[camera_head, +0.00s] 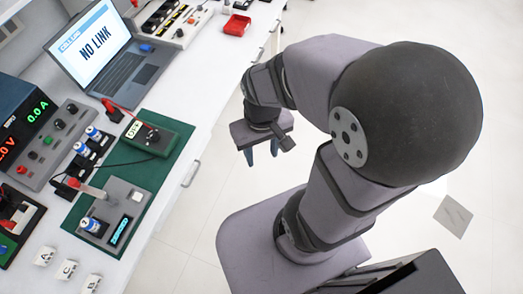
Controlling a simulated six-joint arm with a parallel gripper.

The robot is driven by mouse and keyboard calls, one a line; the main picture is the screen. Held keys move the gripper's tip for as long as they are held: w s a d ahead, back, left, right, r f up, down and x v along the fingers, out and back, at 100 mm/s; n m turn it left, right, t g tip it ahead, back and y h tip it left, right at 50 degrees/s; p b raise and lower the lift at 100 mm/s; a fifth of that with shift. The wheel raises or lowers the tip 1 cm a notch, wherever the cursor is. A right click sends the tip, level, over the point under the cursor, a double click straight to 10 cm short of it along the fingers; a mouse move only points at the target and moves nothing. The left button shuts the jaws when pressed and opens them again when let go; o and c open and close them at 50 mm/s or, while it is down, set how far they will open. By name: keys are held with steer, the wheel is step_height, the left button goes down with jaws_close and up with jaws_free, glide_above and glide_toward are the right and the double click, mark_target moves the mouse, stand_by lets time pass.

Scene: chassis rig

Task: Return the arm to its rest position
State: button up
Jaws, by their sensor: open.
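My arm is folded in front of the camera, with its large dark joint filling the upper right of the view. My gripper (262,151) hangs downward over the floor, to the right of the bench edge. Its two bluish fingers are spread apart with nothing seen between them. It is clear of the bench and touches nothing that I can see.
The white bench (165,215) on the left carries a laptop (103,45) reading "NO LINK", a power supply (45,125), a green mat (178,160) with devices, and a red tray (237,25). The floor below the gripper is clear.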

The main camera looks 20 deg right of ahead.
step_height(320, 180, up, 4)
steer(key=p, duration=0.4)
stand_by(1.1)
